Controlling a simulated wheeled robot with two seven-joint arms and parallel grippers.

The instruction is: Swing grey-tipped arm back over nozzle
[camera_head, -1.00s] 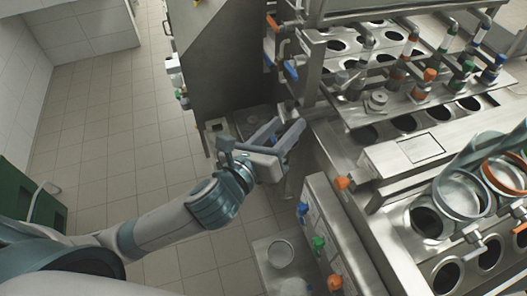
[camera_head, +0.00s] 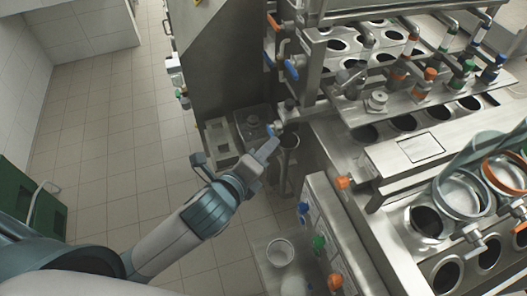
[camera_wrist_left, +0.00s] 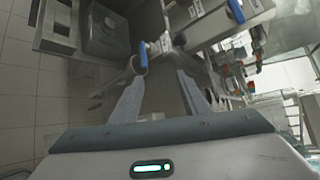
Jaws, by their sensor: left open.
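My left gripper (camera_head: 273,143) is open and empty, low beside the machine's left corner. In the left wrist view its two fingers (camera_wrist_left: 160,78) are spread, with a blue-ended fitting (camera_wrist_left: 140,60) just beyond the left fingertip. That blue end (camera_head: 271,130) also shows by the fingertips in the head view; I cannot tell whether they touch. A grey fitting (camera_head: 352,80) sits at the left end of the row of coloured tips; I cannot tell if it is the grey-tipped arm. The nozzle cannot be made out with certainty. My right gripper is not in view.
The steel machine (camera_head: 420,150) with rows of round holes fills the right side. Orange (camera_head: 342,183), blue and green knobs stick out from its lower front panel. A white cup (camera_head: 280,252) stands on a low ledge. Tiled floor (camera_head: 110,150) at the left is free.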

